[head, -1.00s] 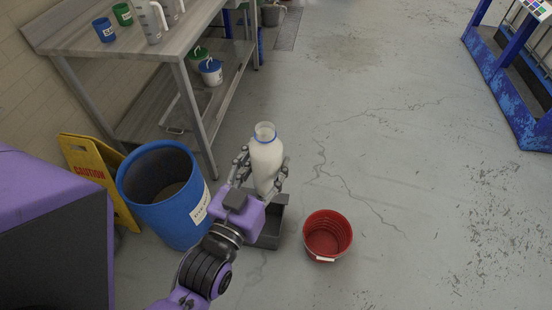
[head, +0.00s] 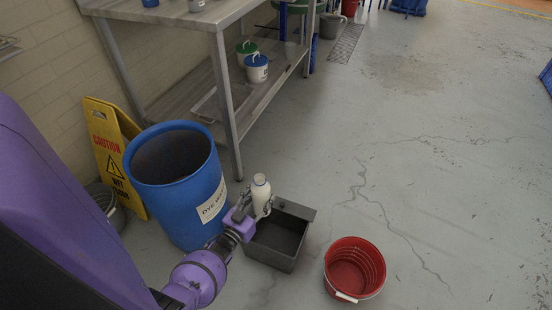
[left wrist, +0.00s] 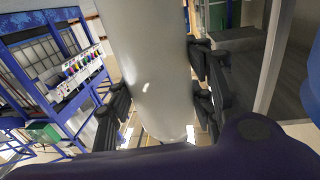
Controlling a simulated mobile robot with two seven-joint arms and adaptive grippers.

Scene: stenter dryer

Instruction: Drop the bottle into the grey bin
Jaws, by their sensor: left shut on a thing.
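The white bottle (head: 262,194) is upright in my left gripper (head: 259,208). In the head view it shows at the back-left corner of the grey bin (head: 276,262). I cannot tell whether it is over the opening or just beside it. The bin is dark, open-topped and looks empty. In the left wrist view, the bottle (left wrist: 148,65) fills the middle, with the dark fingers (left wrist: 160,105) shut around it on both sides. My right gripper is not in view.
A blue drum (head: 195,205) stands close left of the bin, by my left arm. A red bucket (head: 354,270) stands to the right. A yellow caution sign (head: 108,150) and a metal table (head: 185,14) are behind. The floor at right is clear.

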